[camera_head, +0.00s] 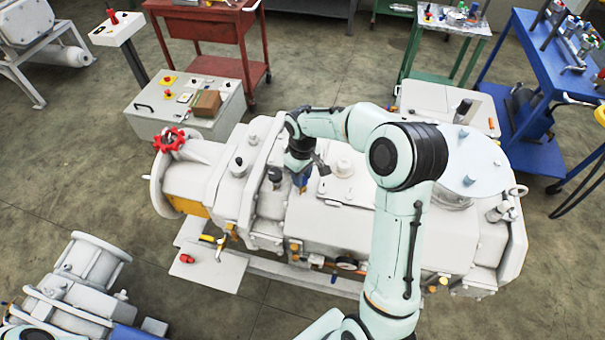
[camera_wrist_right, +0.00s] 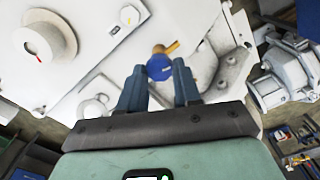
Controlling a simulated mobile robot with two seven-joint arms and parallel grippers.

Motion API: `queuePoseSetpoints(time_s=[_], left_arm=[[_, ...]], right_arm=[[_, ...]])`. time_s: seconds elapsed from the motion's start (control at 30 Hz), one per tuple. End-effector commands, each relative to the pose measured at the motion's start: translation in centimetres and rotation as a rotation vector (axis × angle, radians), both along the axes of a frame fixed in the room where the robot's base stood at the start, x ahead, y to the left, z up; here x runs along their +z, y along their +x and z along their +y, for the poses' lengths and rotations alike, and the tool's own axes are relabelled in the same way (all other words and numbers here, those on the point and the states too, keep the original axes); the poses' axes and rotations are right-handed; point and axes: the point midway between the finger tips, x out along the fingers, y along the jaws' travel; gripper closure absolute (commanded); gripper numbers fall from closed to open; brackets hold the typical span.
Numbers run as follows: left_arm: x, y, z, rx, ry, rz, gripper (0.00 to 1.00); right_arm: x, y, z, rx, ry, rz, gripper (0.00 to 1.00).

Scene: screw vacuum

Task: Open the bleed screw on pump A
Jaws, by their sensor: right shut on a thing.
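The large white pump (camera_head: 335,225) fills the middle of the head view; I cannot read a label marking it as pump A. My right gripper (camera_head: 301,184) points down at its top, left of the middle. In the right wrist view, the right gripper's (camera_wrist_right: 160,80) two blue-grey fingers stand on either side of a round blue screw head (camera_wrist_right: 160,67) with a brass stub pointing to the upper right. They are shut on this blue screw, which sits at the white pump body. Its threads are hidden. My left gripper is not in view.
A red handwheel (camera_head: 169,140) sits at the pump's left end. A grey control box (camera_head: 150,124) stands behind it. A red cart (camera_head: 210,30) and blue bench (camera_head: 540,60) stand farther back. Another machine (camera_head: 75,290) is at lower left.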

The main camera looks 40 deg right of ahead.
Motion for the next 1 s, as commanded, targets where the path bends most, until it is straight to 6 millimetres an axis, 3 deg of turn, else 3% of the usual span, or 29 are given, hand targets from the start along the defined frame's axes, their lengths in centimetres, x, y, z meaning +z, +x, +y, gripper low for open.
queuePoseSetpoints(time_s=[0.33, 0.83, 0.87, 0.9, 0.93, 1.0], left_arm=[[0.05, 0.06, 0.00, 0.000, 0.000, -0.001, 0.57], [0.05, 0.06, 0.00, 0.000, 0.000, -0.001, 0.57], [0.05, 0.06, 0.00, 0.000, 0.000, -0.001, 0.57], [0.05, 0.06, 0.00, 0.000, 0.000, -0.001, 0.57], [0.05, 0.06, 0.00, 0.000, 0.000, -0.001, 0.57], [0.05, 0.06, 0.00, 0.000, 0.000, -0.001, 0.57]], right_arm=[[0.14, 0.11, 0.03, 0.125, -0.001, -0.005, 0.98], [0.15, 0.13, 0.04, 0.141, -0.001, -0.005, 0.98], [0.15, 0.13, 0.04, 0.141, -0.001, -0.005, 0.61], [0.15, 0.13, 0.04, 0.141, -0.001, -0.005, 0.48], [0.15, 0.12, 0.03, 0.141, -0.001, -0.005, 0.42], [0.12, 0.09, 0.04, 0.140, 0.000, -0.004, 0.42]])
